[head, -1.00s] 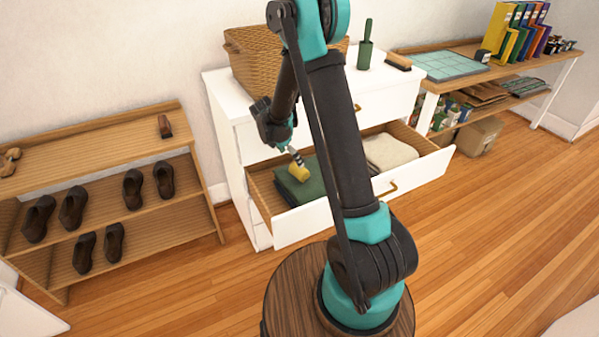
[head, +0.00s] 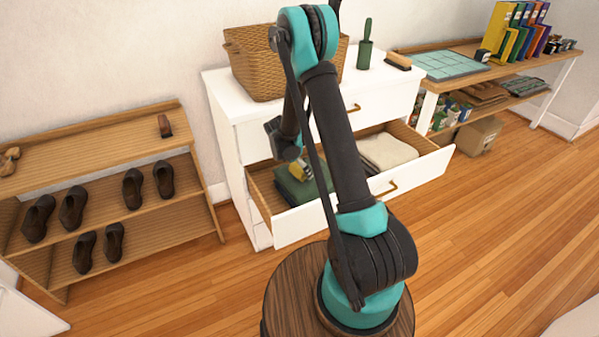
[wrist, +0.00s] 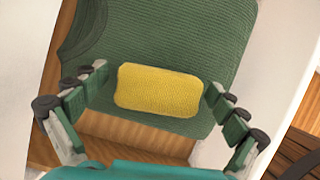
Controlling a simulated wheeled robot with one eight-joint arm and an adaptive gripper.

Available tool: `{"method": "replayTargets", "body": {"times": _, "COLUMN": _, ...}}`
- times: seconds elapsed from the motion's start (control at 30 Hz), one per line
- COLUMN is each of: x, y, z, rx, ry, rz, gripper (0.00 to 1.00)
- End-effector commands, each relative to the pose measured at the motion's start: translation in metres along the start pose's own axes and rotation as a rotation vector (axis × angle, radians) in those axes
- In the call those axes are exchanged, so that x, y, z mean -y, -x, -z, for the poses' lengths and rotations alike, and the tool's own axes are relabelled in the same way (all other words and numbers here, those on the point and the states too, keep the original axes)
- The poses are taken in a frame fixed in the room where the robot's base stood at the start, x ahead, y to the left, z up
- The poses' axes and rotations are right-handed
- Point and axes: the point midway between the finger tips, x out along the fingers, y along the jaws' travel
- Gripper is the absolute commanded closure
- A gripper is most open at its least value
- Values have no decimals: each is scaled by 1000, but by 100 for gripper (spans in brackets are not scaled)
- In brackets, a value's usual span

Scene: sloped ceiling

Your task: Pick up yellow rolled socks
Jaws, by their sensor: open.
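The yellow rolled socks (wrist: 158,90) lie on a folded green knit garment (wrist: 180,35) inside the open drawer. In the head view the yellow socks (head: 301,169) show as a small patch, partly hidden by my arm, on the green garment (head: 300,187). My gripper (wrist: 157,97) is open in the wrist view, with one finger to the left and one to the right of the socks. A gap shows on the left side; the right finger is close to the socks' end, and I cannot tell whether it touches.
The white dresser's open drawer (head: 300,224) has a raised front and side walls. A folded cream cloth (head: 385,152) lies in its right part. A wicker basket (head: 255,65) stands on top. A shoe rack (head: 110,200) is to the left. Wooden floor is clear on the right.

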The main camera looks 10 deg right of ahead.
Motion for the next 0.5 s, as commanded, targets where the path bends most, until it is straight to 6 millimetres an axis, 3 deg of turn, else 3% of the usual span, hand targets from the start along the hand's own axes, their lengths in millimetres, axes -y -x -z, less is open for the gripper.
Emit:
{"method": "replayTargets", "body": {"times": 0.1, "x": 0, "y": 0, "z": 0, "rx": 0, "ry": 0, "rz": 0, "gripper": 5}}
{"method": "replayTargets", "body": {"times": 0.5, "x": 0, "y": 0, "z": 0, "rx": 0, "ry": 0, "rz": 0, "gripper": 54}}
